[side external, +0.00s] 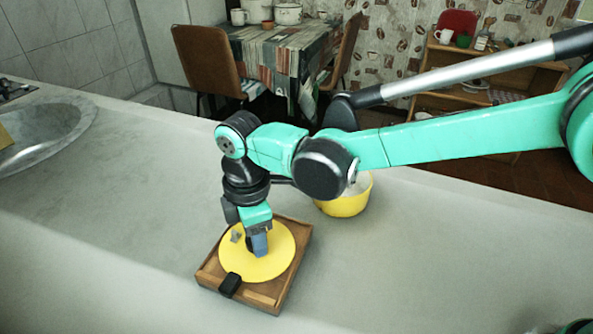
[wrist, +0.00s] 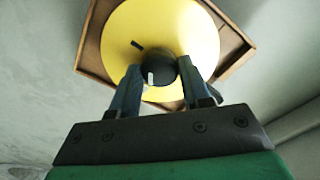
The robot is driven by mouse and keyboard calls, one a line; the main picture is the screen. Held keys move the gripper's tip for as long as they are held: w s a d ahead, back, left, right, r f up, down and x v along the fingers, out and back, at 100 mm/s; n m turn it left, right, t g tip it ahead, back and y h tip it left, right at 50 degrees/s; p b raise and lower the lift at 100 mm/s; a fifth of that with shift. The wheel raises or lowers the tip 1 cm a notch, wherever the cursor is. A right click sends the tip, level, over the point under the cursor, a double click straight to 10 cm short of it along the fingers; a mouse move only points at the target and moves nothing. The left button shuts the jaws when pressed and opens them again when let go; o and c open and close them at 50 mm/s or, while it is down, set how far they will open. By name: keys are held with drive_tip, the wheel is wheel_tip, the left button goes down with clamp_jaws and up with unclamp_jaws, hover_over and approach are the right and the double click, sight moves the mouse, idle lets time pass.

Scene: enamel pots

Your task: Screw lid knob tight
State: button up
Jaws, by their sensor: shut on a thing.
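A round yellow lid (side external: 273,268) lies flat on a shallow wooden tray (side external: 208,271) on the counter. My gripper (side external: 258,246) points straight down at the lid's middle. In the wrist view, the yellow lid (wrist: 150,30) fills the upper middle, with the wooden tray (wrist: 95,45) around it. A dark round knob (wrist: 156,69) stands at the lid's centre. My gripper (wrist: 157,84) has a finger on each side of the knob and is shut on it. In the side view the fingers hide the knob.
A black block (side external: 230,285) sits at the tray's front edge. A yellow pot (side external: 345,200) stands behind and right of the tray, partly hidden by my arm. A sink (side external: 45,135) is at the far left. The counter left of the tray is clear.

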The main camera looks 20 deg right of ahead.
drive_tip(key=m, duration=0.4)
drive_tip(key=shift+m, duration=0.4)
drive_tip(key=m, duration=0.4)
drive_tip(key=shift+m, duration=0.3)
drive_tip(key=m, duration=0.9)
drive_tip(key=o, duration=1.3)
drive_tip(key=shift+o, duration=0.2)
drive_tip(key=shift+r, duration=0.1)
drive_tip(key=shift+r, duration=3.4)
